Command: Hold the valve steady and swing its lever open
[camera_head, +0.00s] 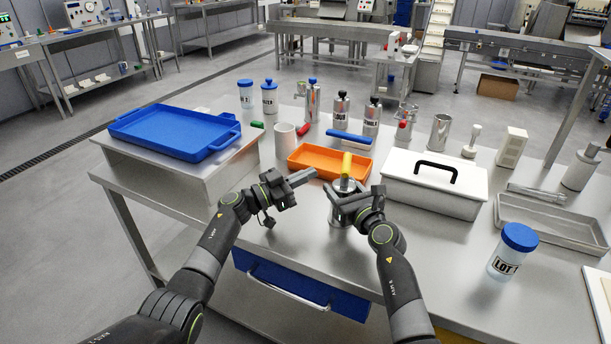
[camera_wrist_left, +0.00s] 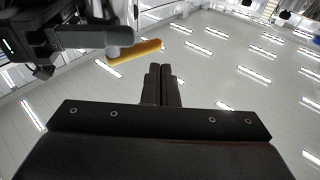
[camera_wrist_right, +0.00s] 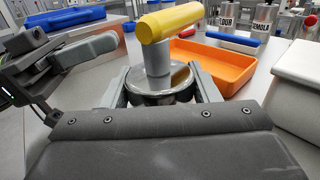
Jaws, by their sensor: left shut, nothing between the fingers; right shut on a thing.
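The valve (camera_head: 342,186) is a round shiny metal body with a grey stem, near the front of the steel table. Its yellow lever (camera_head: 346,164) sits on top of the stem, and it also shows in the left wrist view (camera_wrist_left: 135,51) and the right wrist view (camera_wrist_right: 170,22). My right gripper (camera_wrist_right: 160,88) is shut on the valve body, one finger on each side, below the lever. My left gripper (camera_head: 312,175) is shut and empty, just left of the valve, its fingertips apart from the lever.
An orange tray (camera_head: 318,168) lies right behind the valve. A white box with a black handle (camera_head: 403,195) stands to the right. A blue tray (camera_head: 160,124) rests on a raised stand to the left. Bottles and canisters line the back. A Lot jar (camera_head: 507,262) stands front right.

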